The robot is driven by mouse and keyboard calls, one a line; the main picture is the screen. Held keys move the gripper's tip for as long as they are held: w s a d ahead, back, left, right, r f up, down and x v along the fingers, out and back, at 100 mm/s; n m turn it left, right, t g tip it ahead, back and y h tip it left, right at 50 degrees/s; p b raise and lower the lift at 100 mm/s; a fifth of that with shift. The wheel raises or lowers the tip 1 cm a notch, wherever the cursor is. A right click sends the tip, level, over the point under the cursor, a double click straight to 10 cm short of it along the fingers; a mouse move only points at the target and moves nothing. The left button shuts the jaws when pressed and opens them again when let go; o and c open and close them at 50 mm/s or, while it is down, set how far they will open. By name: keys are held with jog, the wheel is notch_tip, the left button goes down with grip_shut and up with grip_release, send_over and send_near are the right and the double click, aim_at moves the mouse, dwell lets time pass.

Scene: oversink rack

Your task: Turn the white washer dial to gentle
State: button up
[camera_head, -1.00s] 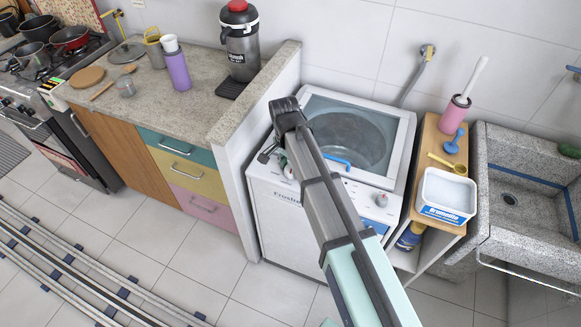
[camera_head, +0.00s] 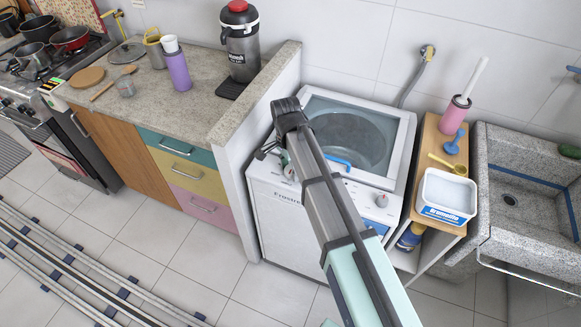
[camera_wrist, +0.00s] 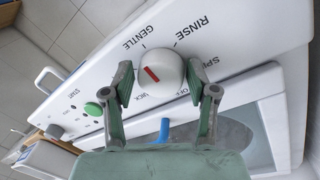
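The white dial (camera_wrist: 165,68) with a red mark is on the washer's front panel in the wrist view. Its red mark is on the left side of the knob, between the GENTLE and QUICK labels. RINSE, SPIN and OFF are printed around the other sides. My gripper (camera_wrist: 160,80) is open, with one finger on each side of the dial. I cannot tell whether the pads touch it. In the head view, my gripper (camera_head: 275,153) is over the left part of the washer's (camera_head: 275,213) panel and mostly hides the dial.
The washer's glass lid (camera_head: 347,135) with a blue handle (camera_head: 337,160) is beside the gripper. A green button (camera_wrist: 93,108) is left of the dial in the wrist view. A low wall (camera_head: 232,150) stands left of the washer; a wooden shelf (camera_head: 430,150) stands right.

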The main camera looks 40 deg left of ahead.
aim_at(288, 166)
dwell(0.3)
jog(key=shift+w+a+r, duration=0.1)
jog(key=shift+a+r, duration=0.05)
jog(key=shift+r, duration=0.4)
jog(key=r, duration=0.7)
jog(key=a+r, duration=0.1)
jog(key=r, duration=0.3)
jog(key=shift+w, duration=0.15)
